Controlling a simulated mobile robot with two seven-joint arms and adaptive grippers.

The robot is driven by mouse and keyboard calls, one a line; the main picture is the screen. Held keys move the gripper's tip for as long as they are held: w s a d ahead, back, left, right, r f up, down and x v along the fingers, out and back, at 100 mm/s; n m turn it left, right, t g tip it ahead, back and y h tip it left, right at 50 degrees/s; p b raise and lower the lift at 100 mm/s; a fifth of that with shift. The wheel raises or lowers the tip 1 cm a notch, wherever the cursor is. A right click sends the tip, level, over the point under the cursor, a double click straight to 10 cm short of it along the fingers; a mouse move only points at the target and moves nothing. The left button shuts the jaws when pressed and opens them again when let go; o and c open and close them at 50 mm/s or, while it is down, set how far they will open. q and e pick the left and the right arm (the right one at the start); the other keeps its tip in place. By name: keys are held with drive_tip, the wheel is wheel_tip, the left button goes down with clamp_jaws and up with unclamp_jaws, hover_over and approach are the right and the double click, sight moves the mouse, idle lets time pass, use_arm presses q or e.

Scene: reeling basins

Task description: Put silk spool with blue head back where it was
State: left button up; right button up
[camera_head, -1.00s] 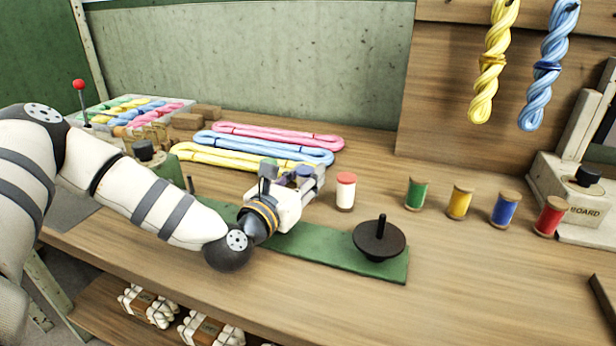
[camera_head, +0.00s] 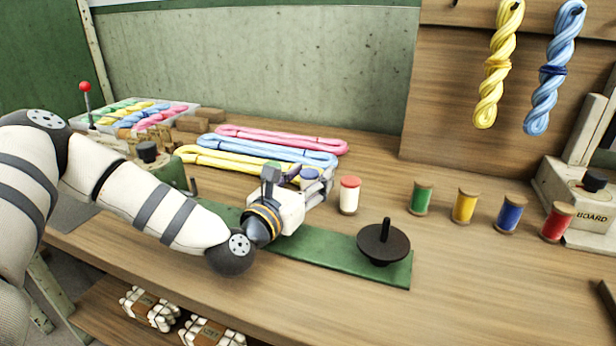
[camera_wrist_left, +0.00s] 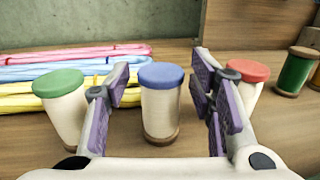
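The silk spool with the blue head (camera_wrist_left: 161,76) stands upright on the table in the left wrist view, its white body showing below. It also shows in the head view (camera_head: 310,174), partly hidden by my gripper. My left gripper (camera_wrist_left: 160,90) is open, its purple-padded fingers on either side of the spool with gaps at both sides. In the head view the gripper (camera_head: 314,182) is low over the table. A green-headed spool (camera_wrist_left: 60,100) stands left of it, and a red-headed spool (camera_wrist_left: 247,82) stands right. My right gripper is not in view.
A green mat (camera_head: 335,250) with a black spindle disc (camera_head: 383,242) lies in front. Pink, blue and yellow skeins (camera_head: 270,147) lie behind. Green, yellow, blue and red thread spools (camera_head: 510,214) stand to the right. The table between the mat and these spools is clear.

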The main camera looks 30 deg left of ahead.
use_arm(q)
drive_tip(key=shift+s+d+f+g, duration=0.1)
drive_tip(key=shift+f+g, duration=0.05)
drive_tip(key=shift+f, duration=0.4)
drive_tip(key=shift+s+f+g, duration=0.1)
drive_tip(key=shift+f+g, duration=0.05)
drive_tip(key=shift+f, duration=0.35)
drive_tip(key=shift+r+p, duration=0.4)
drive_tip(key=shift+r, duration=0.15)
drive_tip(key=s, duration=1)
drive_tip(key=shift+s+d+r+p, duration=0.25)
drive_tip(key=shift+d+p, duration=0.1)
drive_tip(key=shift+p, duration=0.05)
drive_tip(key=shift+s+r, duration=0.1)
drive_tip(key=shift+s, duration=0.4)
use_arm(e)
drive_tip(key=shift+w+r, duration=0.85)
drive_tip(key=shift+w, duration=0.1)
